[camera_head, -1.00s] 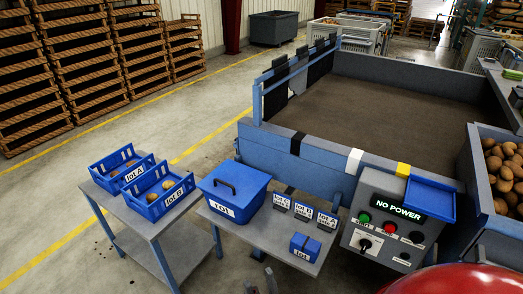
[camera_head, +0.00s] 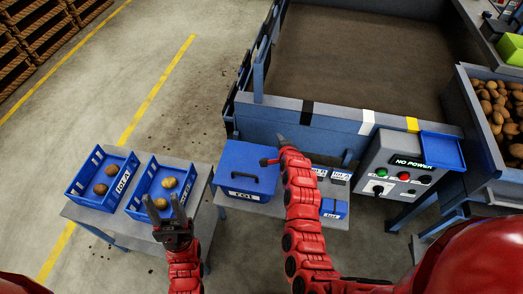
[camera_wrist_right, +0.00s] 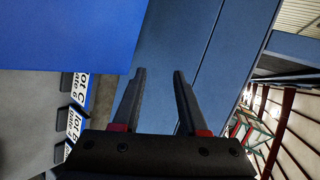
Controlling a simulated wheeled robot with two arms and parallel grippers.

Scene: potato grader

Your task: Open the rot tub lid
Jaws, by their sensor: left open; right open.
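The blue rot tub (camera_head: 231,155) stands on the grey side table, its lid down with a dark handle (camera_head: 243,178) on top and a white label (camera_head: 245,195) on its front. My right gripper (camera_head: 272,150) is open at the tub's right side, near the lid's right edge; contact cannot be told. In the right wrist view the open, empty fingers (camera_wrist_right: 159,85) point at a blue-grey panel, with a bright blue surface (camera_wrist_right: 70,30), apparently the tub, at upper left. My left gripper (camera_head: 178,203) is open and empty in front of the lot B crate.
Two blue crates holding potatoes, lot A (camera_head: 89,188) and lot B (camera_head: 145,190), stand on the left table. Labelled lot holders (camera_head: 340,176) are right of my right arm. The grader wall (camera_head: 270,124) rises behind the tub. A "NO POWER" panel (camera_head: 400,182) stands at right.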

